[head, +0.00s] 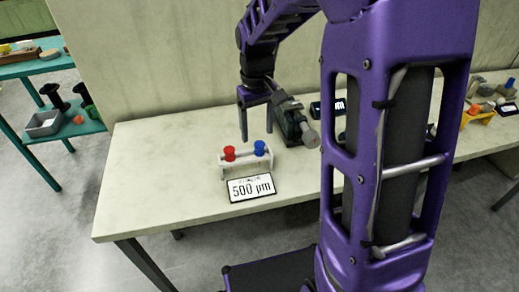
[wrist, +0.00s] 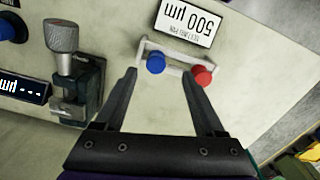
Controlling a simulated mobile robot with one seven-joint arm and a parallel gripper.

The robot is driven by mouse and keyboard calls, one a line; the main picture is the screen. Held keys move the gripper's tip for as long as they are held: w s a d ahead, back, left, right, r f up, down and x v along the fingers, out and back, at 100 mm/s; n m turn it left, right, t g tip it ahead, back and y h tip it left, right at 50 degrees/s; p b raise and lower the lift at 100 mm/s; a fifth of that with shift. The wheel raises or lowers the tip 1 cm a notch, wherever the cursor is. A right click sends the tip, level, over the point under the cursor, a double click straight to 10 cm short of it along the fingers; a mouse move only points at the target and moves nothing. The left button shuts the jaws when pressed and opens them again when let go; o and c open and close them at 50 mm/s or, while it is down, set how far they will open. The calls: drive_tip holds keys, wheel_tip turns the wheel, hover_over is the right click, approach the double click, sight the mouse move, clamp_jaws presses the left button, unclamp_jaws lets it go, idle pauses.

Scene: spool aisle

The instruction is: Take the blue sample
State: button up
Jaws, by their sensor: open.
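The blue sample (head: 260,147) is a small blue spool at the right end of a white rack (head: 247,166) on the table. A red spool (head: 229,153) stands at the rack's left end. In the wrist view, the blue sample (wrist: 156,64) is at the left and the red spool (wrist: 202,75) at the right. My gripper (head: 256,130) is open and empty. It is above the table and behind the rack in the head view. In the wrist view, its fingertips (wrist: 158,72) point towards the rack, with the blue sample between their lines; contact cannot be told.
A label reading 500 µm (head: 251,187) lies in front of the rack. A grey and dark green device (head: 292,122) stands close right of my gripper, with a dark display (head: 340,107) behind it. A teal shelf (head: 75,130) is at left. The table's left part is clear.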

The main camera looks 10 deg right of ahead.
sight(259, 143)
drive_tip(key=f, duration=0.3)
drive_tip(key=f+b, duration=0.1)
drive_tip(key=f, duration=0.1)
drive_tip(key=shift+w+d+f, duration=0.1)
drive_tip(key=shift+d, duration=0.2)
clamp_jaws()
